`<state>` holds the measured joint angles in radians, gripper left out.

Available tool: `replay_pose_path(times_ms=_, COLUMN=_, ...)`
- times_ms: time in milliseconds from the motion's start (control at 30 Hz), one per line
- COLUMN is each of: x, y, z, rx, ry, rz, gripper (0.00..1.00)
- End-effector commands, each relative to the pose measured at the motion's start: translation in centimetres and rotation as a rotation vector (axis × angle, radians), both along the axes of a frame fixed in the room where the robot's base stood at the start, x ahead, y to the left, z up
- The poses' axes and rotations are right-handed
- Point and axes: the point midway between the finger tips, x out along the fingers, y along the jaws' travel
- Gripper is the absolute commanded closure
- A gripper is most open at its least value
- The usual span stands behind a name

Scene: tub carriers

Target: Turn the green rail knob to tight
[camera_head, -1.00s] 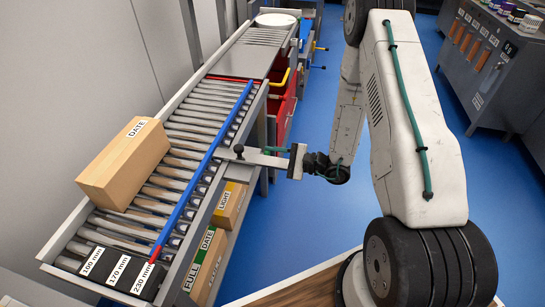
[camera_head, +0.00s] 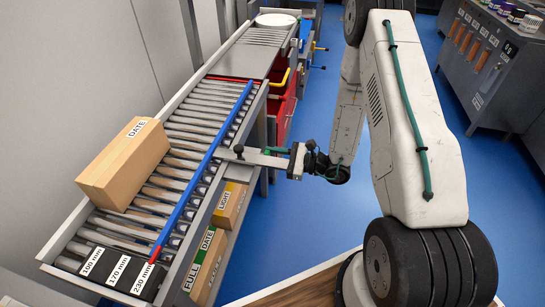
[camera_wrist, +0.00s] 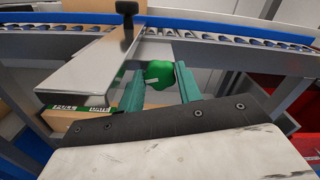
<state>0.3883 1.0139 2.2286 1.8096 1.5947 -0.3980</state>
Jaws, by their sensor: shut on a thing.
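The green rail knob (camera_wrist: 160,74) shows in the wrist view between the two green fingers of my gripper (camera_wrist: 158,90), under the edge of the conveyor. My gripper is shut on it. In the head view my gripper (camera_head: 280,151) is at the right side of the conveyor, at the end of a grey bracket (camera_head: 249,155); the knob itself is hidden there. The blue rail (camera_head: 203,167) runs along the rollers on the bracket's left. Any tight or loose marking is too small to tell.
A cardboard box marked DATE (camera_head: 125,165) sits on the rollers left of the blue rail. Boxes (camera_head: 228,205) stand on a shelf below. Blue floor (camera_head: 300,230) is clear to the right.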

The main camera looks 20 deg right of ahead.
Motion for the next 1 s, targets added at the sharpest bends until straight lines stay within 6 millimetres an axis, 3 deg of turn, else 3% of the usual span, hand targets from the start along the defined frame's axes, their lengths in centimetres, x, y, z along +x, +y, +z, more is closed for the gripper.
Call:
replay_pose_path(times_ms=367, x=-0.1, y=0.0, z=0.0, rx=0.003, ry=0.005, rz=0.001, gripper=0.88)
replay_pose_path(times_ms=400, x=-0.1, y=0.0, z=0.0, rx=0.003, ry=0.005, rz=0.001, gripper=0.63)
replay_pose_path(times_ms=467, x=-0.1, y=0.0, z=0.0, rx=0.003, ry=0.005, rz=0.001, gripper=0.46)
replay_pose_path(times_ms=500, x=-0.1, y=0.0, z=0.0, rx=0.003, ry=0.005, rz=0.001, gripper=0.44)
replay_pose_path(times_ms=800, x=-0.2, y=-0.3, z=0.0, rx=0.003, ry=0.004, rz=-0.001, gripper=0.44)
replay_pose_path(times_ms=1000, x=-1.8, y=-2.6, z=0.0, rx=0.003, ry=0.005, rz=-0.005, gripper=0.44)
